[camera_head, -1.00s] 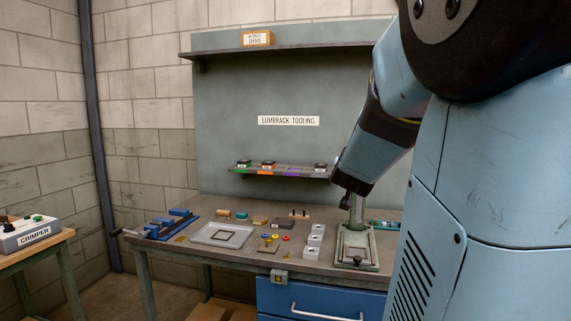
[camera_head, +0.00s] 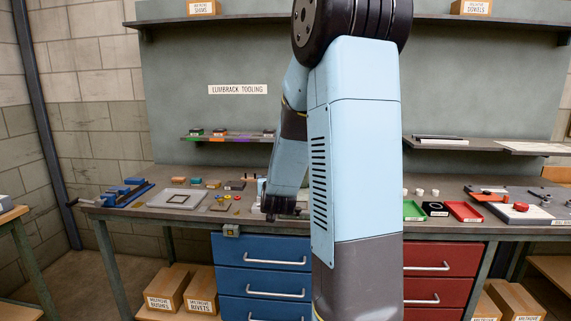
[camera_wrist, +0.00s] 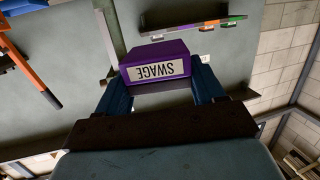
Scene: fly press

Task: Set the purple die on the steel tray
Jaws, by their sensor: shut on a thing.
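The purple die (camera_wrist: 156,51), a block with a white "SWAGE" label, is between the two blue fingers of my gripper (camera_wrist: 161,77) in the wrist view. My gripper is shut on it, and the label appears upside down there. In the head view my own arm hides the die, and the fingers cannot be made out. A pale grey square tray (camera_head: 190,201), which looks like the steel tray, lies on the left part of the bench. It has a dark square outline inside. My wrist is to the right of this tray in the picture.
The bench (camera_head: 140,213) holds several small blocks behind the tray and blue tooling (camera_head: 125,193) at its left end. A rack shelf (camera_head: 222,139) with coloured marks is on the back panel. Green (camera_head: 413,210) and red (camera_head: 464,211) trays lie right of my arm.

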